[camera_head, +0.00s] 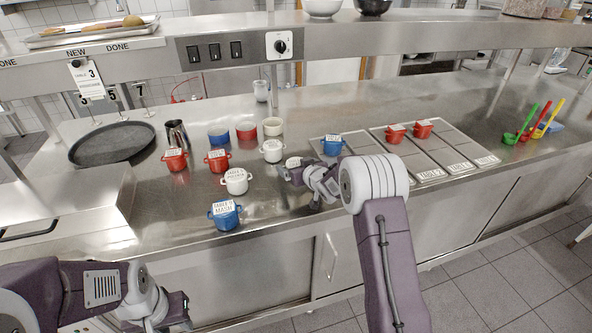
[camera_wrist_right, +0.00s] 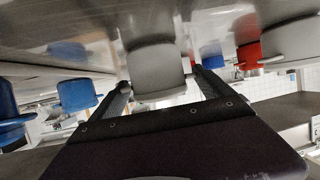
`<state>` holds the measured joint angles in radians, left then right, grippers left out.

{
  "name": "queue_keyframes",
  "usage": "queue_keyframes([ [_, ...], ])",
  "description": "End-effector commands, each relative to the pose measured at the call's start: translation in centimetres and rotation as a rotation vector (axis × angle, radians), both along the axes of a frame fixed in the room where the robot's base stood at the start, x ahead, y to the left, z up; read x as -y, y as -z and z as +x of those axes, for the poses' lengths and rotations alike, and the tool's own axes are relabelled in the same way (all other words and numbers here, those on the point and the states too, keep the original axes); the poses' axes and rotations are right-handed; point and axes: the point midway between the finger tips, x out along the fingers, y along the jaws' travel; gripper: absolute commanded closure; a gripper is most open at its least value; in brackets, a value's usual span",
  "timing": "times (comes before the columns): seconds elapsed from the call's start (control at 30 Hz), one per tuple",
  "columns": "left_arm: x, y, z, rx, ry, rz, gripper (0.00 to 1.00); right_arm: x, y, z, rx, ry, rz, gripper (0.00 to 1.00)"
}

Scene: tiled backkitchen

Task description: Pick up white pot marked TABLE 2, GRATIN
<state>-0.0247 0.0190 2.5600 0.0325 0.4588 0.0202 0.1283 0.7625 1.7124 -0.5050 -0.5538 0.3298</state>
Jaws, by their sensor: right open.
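Two white lidded pots stand on the steel counter in the head view: a nearer white pot (camera_head: 236,182) and a farther white pot (camera_head: 272,152). Both carry lid labels too small for me to read surely. My right gripper (camera_head: 288,170) is open, low over the counter, just right of these pots. In the right wrist view a pale pot (camera_wrist_right: 155,70) shows between the open fingers (camera_wrist_right: 160,85); whether they touch it I cannot tell. My left gripper (camera_head: 178,312) is at the bottom left, away from the pots; its jaws are unclear.
A blue pot (camera_head: 225,216) stands in front, red pots (camera_head: 217,161) to the left. More colored pots stand behind. Steel plates with table labels (camera_head: 428,174) lie to the right, with a blue pot (camera_head: 332,146) on one. An overhead shelf (camera_head: 350,38) spans the counter.

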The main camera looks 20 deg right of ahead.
Motion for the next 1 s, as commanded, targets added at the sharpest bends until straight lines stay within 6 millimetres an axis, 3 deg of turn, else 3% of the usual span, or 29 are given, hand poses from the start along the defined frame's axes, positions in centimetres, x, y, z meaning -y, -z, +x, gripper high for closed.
queue_keyframes([
  [0.17,0.0,0.0,0.0,0.000,0.000,0.000,0.64,0.0,0.0,0.1,0.001,0.000,0.000,0.10],
  [0.47,0.0,0.0,0.0,0.000,0.000,0.000,0.64,0.0,0.0,0.0,0.001,0.000,0.000,0.91],
  [0.77,0.0,-0.1,0.0,0.000,0.000,0.000,0.64,0.0,-0.5,0.1,0.004,0.000,0.001,0.92],
  [1.0,0.0,-0.9,0.0,0.000,0.000,0.000,0.64,0.0,-4.3,0.1,0.008,-0.001,-0.002,0.92],
])
